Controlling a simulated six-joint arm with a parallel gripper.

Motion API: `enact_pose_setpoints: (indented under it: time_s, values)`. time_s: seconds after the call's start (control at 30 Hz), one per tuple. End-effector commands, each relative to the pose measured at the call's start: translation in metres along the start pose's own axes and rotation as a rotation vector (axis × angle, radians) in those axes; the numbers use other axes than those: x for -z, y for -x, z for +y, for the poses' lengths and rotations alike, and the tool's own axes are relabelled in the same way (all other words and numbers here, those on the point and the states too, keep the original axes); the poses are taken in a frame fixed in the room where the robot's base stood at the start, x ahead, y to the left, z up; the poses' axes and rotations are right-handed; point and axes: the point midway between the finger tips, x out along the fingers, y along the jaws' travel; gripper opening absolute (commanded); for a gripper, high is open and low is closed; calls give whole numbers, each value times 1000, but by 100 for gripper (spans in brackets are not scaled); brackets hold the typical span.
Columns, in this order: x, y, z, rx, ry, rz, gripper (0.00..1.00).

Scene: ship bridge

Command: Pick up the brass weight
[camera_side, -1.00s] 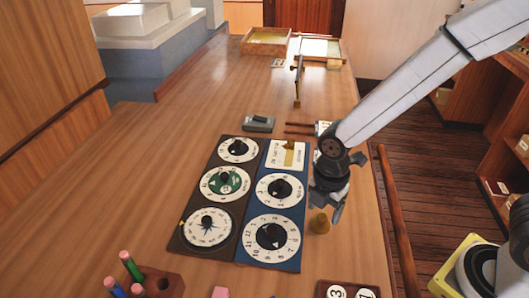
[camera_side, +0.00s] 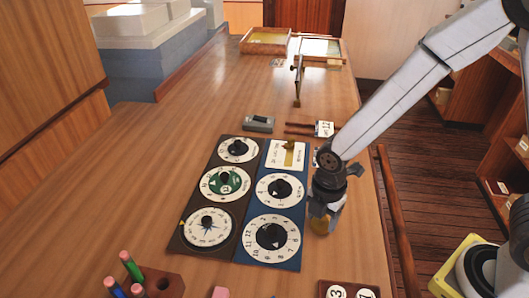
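The brass weight (camera_side: 320,224) is a small yellowish piece on the wooden desk, just right of the blue dial panel. My gripper (camera_side: 322,214) is down over it, pointing downward. The fingers hide most of the weight, and only a little brass shows among them. The weight appears to be still on the desk. I cannot tell whether the fingers are closed on it or only around it.
The blue dial panel (camera_side: 258,235) and the dark dial panel (camera_side: 195,245) lie close on the left. A number board (camera_side: 346,290) is in front, and a wooden rail (camera_side: 396,220) runs along the right edge. A peg block (camera_side: 160,283) stands front left.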

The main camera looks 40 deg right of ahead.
Motion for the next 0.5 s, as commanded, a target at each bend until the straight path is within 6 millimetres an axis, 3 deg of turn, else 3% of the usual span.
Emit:
enact_pose_setpoints:
  time_s: [0.03, 0.13, 0.5]
  values:
    - [0, 0, 0, -1, 0, 0, 32]
    - [0, 0, 0, -1, 0, 0, 0]
    - [0, 2, 1, -2, 0, 0, 0]
